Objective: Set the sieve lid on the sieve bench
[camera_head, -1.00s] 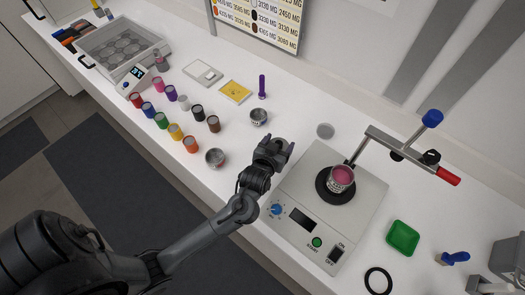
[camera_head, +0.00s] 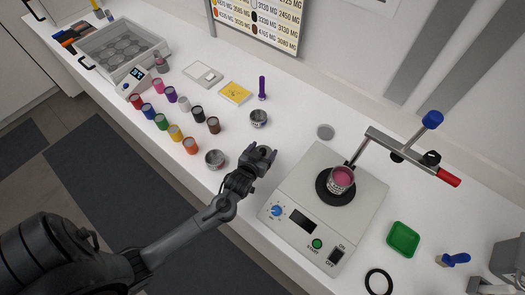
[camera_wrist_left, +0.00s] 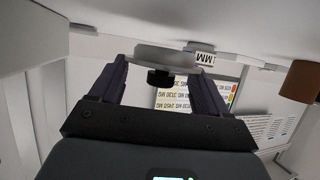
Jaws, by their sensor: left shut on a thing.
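My left gripper (camera_head: 262,153) is over the counter, left of the sieve bench. It is shut on a pale round disc (camera_wrist_left: 165,58) with a dark knob, which looks like the sieve lid; in the left wrist view the disc sits between the two fingers. In the head view the gripper mostly hides it. The sieve bench (camera_head: 287,195) is a light grey box with a blue dial, a dark display and a green START button. A metal sieve (camera_head: 341,184) with pink content stands on its black round plate. My right gripper is not in view.
A clamp arm (camera_head: 395,150) with blue and red ends rises behind the bench. Small metal bowls (camera_head: 215,159) (camera_head: 259,118) stand left of the gripper, near several coloured jars (camera_head: 175,132). A flat grey disc (camera_head: 325,132) lies behind the bench. A green tray (camera_head: 403,239) is at right.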

